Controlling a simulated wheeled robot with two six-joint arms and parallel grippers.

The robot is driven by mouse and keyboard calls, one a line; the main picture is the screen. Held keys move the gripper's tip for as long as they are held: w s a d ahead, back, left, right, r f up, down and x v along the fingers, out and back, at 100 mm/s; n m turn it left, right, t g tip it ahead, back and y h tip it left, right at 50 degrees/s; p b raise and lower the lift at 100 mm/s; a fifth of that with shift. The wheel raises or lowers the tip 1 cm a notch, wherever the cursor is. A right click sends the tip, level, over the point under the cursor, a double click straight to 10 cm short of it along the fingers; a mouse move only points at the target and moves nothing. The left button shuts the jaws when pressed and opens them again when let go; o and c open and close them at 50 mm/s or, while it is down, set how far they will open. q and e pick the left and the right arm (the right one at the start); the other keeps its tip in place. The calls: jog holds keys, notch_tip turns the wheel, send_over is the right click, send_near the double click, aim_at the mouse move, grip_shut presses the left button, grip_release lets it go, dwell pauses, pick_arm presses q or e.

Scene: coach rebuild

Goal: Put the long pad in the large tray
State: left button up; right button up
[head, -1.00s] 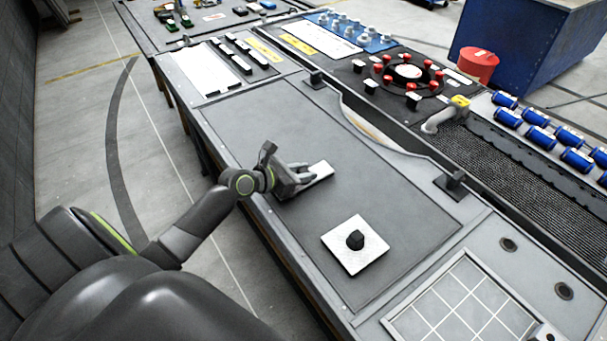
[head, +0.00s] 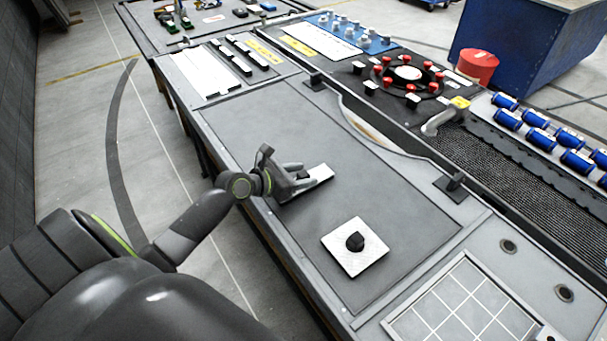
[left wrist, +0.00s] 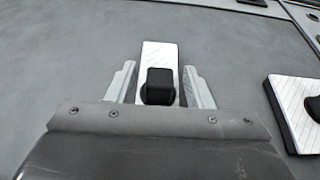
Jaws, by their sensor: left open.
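The long pad (left wrist: 158,60) is a narrow white ribbed plate with a black knob. It lies on the grey bench mat, and its far end shows in the head view (head: 321,173). My left gripper (left wrist: 160,82) is open, its fingers on either side of the knob with gaps showing. In the head view the left gripper (head: 304,176) is low over the pad and hides the knob. My right gripper is out of view.
A square white pad (head: 340,254) with a black knob lies to the right of the long pad.

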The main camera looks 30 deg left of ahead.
pick_arm(q)
jog(key=p+v, duration=0.1)
jog(key=v, duration=1)
jog(key=shift+s, duration=0.1)
jog(key=shift+a, duration=0.1)
